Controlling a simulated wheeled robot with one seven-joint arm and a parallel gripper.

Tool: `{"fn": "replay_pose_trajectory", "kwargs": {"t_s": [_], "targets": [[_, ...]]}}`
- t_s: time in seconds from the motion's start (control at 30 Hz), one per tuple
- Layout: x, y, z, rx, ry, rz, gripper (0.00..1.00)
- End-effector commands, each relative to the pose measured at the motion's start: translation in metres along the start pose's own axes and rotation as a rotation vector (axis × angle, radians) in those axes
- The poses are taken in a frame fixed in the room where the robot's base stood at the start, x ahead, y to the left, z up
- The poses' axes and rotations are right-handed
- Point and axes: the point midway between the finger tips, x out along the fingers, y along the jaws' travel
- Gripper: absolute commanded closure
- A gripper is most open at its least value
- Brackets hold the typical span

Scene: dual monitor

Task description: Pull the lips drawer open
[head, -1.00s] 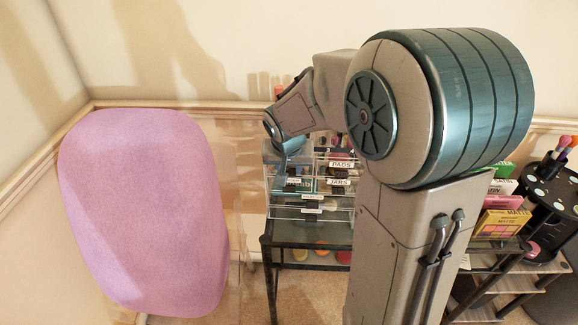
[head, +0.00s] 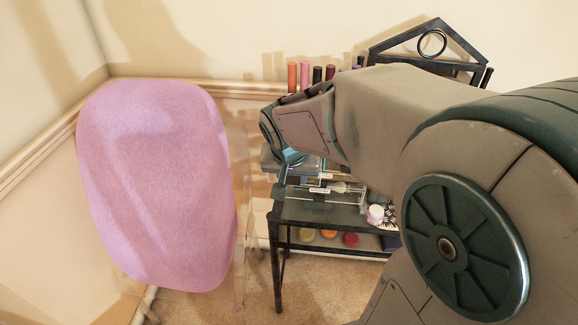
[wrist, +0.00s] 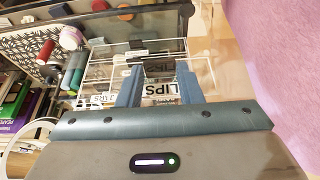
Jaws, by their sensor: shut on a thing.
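The lips drawer (wrist: 203,72) is part of a clear acrylic organizer (head: 350,197) on a dark-framed table. Its white "LIPS" label (wrist: 160,91) shows upside down in the wrist view, between my fingers. My gripper (wrist: 159,74) has its two blue fingers on either side of a dark piece at the drawer front, shut on what looks like the drawer's handle. In the head view my gripper (head: 285,168) is at the organizer's left side, and my arm hides much of the organizer. How far the drawer stands out is hard to tell.
A pink chair back (head: 155,185) stands close on the left, also at the right of the wrist view. The table's dark frame (head: 320,213) holds round colored items on a lower shelf. Lipstick-like tubes (head: 304,77) and a dark stand (head: 432,42) are behind.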

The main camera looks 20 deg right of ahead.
Motion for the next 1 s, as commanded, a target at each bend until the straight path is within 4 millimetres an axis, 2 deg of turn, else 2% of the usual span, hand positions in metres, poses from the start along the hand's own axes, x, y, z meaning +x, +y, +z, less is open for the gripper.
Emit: {"fn": "replay_pose_trajectory", "kwargs": {"t_s": [0.2,0.23,0.3,0.67,0.77,1.0], "targets": [[-0.001,0.001,-0.002,0.001,0.003,-0.001,1.0],[-0.001,0.001,-0.002,0.002,0.003,-0.001,0.65],[-0.001,0.001,-0.002,0.002,0.003,-0.001,0.45],[-0.005,0.0,-0.002,0.0,0.004,-0.001,0.45],[-0.016,-0.001,-0.002,-0.001,0.005,-0.003,0.45],[-0.069,0.0,-0.003,0.0,0.009,-0.004,0.45]]}}
